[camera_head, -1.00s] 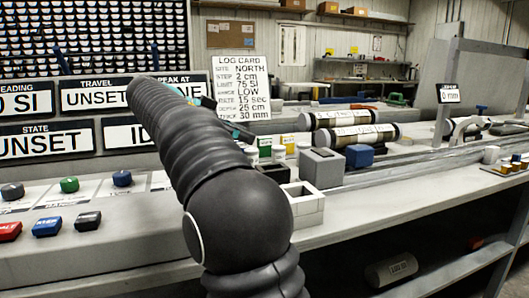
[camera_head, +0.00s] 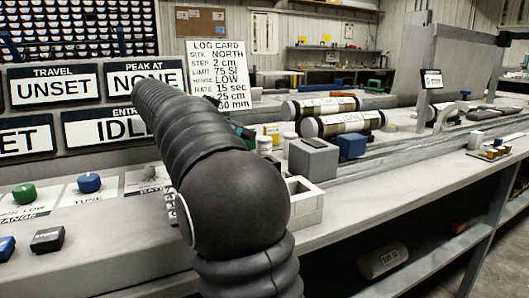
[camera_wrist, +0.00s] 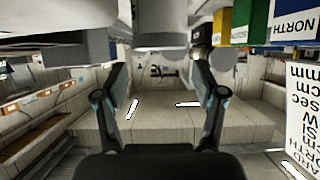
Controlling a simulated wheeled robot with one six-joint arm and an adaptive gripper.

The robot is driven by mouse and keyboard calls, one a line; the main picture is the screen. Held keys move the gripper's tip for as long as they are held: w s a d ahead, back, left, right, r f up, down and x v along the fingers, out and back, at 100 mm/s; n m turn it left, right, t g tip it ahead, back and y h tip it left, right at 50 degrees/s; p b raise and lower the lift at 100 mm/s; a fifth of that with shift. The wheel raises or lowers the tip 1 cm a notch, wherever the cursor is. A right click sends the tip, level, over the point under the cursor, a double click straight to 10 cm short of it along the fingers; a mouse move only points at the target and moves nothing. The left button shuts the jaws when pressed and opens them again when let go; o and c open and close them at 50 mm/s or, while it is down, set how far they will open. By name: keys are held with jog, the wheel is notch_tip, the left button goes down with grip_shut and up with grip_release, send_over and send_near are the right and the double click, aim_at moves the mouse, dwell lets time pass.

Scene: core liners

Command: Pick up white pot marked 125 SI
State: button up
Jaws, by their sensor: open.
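I cannot read a 125 SI mark on any pot in these frames. In the head view, small pale pots stand just beyond my arm, one a white pot (camera_head: 264,144) and one beside the grey block (camera_head: 314,158). In the wrist view, a pale cylinder (camera_wrist: 160,25) fills the top middle, beyond the fingertips; its mark is not visible. My gripper (camera_wrist: 161,100) is open, its two fingers wide apart with nothing between them. In the head view my arm hides most of the gripper; only a dark, teal-edged part shows near the pots.
A white open box (camera_head: 305,208) and a blue block (camera_head: 352,146) sit near the grey block. Core tubes (camera_head: 343,122) lie behind. The log card (camera_head: 218,75) and display panels stand at left. Knobs line the left bench. A tray of small brown pots (camera_head: 489,153) is far right.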

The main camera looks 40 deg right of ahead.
aim_at(262, 138)
jog(key=shift+x, duration=2.6)
jog(key=shift+w, duration=0.1)
jog(key=c, duration=1.3)
